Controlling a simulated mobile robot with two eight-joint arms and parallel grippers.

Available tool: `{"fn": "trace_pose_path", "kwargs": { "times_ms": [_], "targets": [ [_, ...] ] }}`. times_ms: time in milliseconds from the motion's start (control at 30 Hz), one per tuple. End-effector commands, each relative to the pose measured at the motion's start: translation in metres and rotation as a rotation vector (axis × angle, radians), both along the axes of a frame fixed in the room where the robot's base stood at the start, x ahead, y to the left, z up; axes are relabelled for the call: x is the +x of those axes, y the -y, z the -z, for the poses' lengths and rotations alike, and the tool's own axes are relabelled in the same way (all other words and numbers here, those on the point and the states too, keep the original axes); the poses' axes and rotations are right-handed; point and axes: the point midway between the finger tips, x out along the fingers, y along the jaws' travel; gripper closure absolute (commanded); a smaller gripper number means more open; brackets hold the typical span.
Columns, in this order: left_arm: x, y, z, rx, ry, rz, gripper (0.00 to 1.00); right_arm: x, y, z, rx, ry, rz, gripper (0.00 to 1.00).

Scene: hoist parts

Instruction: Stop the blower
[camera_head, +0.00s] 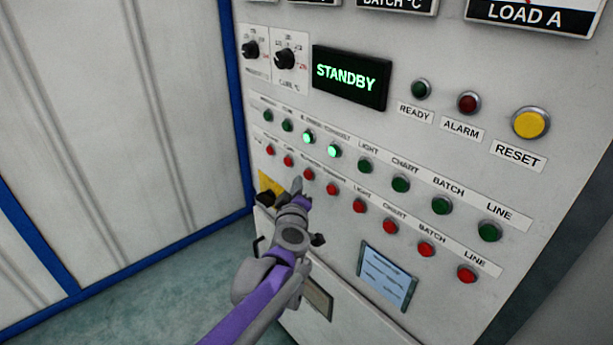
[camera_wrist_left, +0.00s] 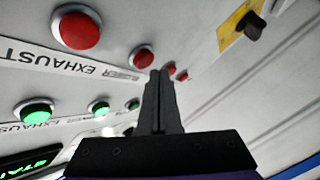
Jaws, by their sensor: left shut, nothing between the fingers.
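The red blower button (camera_head: 309,174) is third from the left in the lower row. The wrist view shows it (camera_wrist_left: 142,57) above an upside-down "BLOWER" label. The green blower button (camera_head: 309,137) above it is lit, and it shows lit in the wrist view (camera_wrist_left: 98,107). My left gripper (camera_head: 297,184) is shut and empty, its tips just left of and below the red blower button in the head view. In the wrist view the fingertips (camera_wrist_left: 161,72) are beside that button's lower right; I cannot tell if they touch the panel. My right gripper is out of view.
The red exhaust button (camera_head: 332,189) is next to the blower one; its green button (camera_head: 334,151) is lit. A display (camera_head: 350,76) reads "STANDBY". A black switch on a yellow plate (camera_wrist_left: 254,27) is near my gripper. A yellow reset button (camera_head: 530,122) is at upper right.

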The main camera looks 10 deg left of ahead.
Motion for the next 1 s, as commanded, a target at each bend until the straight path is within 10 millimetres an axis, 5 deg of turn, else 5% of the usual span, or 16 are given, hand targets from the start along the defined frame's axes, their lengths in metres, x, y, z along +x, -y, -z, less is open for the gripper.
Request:
{"fn": "trace_pose_path", "kwargs": {
  "times_ms": [1000],
  "targets": [
    [0.0080, 0.0064, 0.0002, 0.000, 0.000, 0.000, 1.00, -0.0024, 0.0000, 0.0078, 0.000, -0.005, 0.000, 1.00]
  ]
}}
